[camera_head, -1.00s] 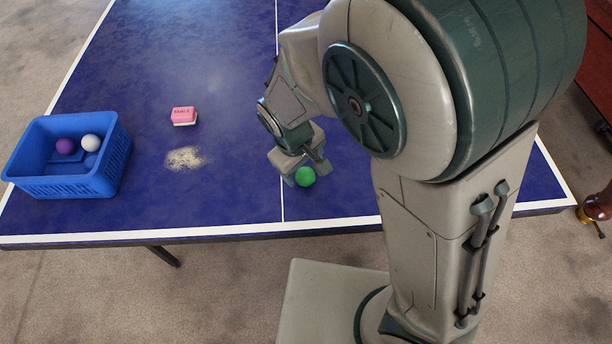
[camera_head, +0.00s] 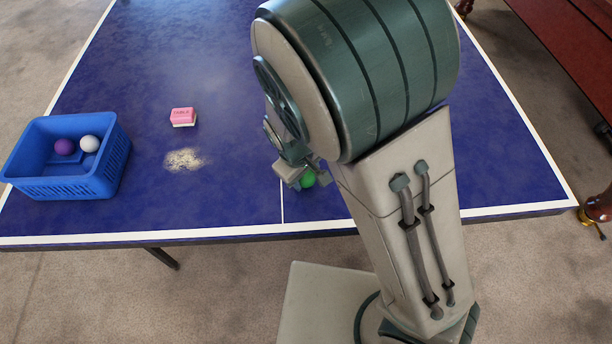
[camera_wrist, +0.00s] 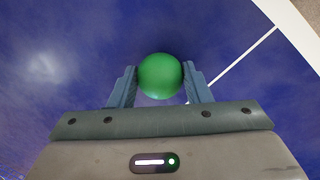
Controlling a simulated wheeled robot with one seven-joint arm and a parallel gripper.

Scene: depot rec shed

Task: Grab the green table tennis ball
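The green table tennis ball (camera_wrist: 160,76) is between the two fingers of my gripper (camera_wrist: 161,86) in the wrist view, close to the fingertips. A narrow gap seems to show on both sides of it, so the fingers look open around it. In the head view the ball (camera_head: 308,179) is partly hidden by my gripper (camera_head: 302,178) and sits at the blue table (camera_head: 235,200), near its front edge and the white centre line.
A blue basket (camera_head: 62,187) with a purple ball (camera_head: 64,146) and a white ball (camera_head: 89,143) stands at the table's left. A pink and white block (camera_head: 183,116) and a pale powder patch (camera_head: 184,160) lie between basket and gripper.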

